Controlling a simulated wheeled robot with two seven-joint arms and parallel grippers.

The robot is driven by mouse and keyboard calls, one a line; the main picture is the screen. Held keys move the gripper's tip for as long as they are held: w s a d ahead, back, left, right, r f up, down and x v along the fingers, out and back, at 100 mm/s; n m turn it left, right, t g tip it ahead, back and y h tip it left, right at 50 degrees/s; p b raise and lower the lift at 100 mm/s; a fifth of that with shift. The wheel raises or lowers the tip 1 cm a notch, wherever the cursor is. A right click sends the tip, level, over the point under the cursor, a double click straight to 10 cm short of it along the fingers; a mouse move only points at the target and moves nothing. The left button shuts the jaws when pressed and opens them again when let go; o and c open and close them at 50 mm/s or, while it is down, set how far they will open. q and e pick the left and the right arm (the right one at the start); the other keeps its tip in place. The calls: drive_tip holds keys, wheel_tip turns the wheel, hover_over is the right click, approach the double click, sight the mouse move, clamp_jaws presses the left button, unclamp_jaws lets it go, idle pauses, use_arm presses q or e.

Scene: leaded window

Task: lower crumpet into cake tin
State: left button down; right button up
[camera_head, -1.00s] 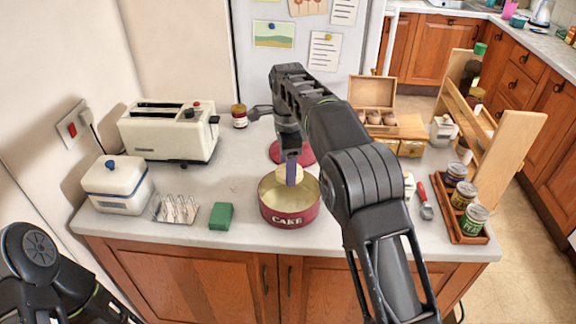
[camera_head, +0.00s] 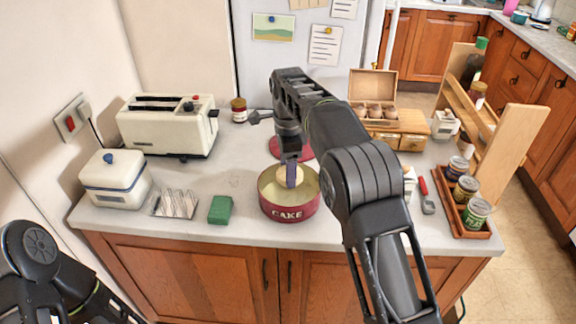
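The cake tin (camera_head: 288,212) is a round red tin with a pale inside and the word CAKE on its front, standing open near the counter's front edge. My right gripper (camera_head: 291,178) points down over the tin and is shut on the crumpet (camera_head: 283,176), a small pale round piece. The crumpet is at about rim height inside the tin's outline; whether it touches the bottom cannot be told. A red round lid-like disc (camera_head: 277,148) lies behind the tin, partly hidden by my arm. My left arm shows at the lower left, but its gripper is out of view.
A green block (camera_head: 220,209) and a toast rack (camera_head: 175,203) stand left of the tin. A white lidded box (camera_head: 115,180) and a toaster (camera_head: 168,126) are farther left. A tray of jars (camera_head: 466,205) and a red-handled tool (camera_head: 426,197) lie to the right.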

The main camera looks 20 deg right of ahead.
sight(288, 199)
drive_tip(key=shift+f+b, duration=0.7)
drive_tip(key=shift+f, duration=0.95)
drive_tip(key=shift+f+b, duration=1.3)
drive_tip(key=shift+f, duration=1.2)
idle(0.7)
drive_tip(key=o, duration=1.4)
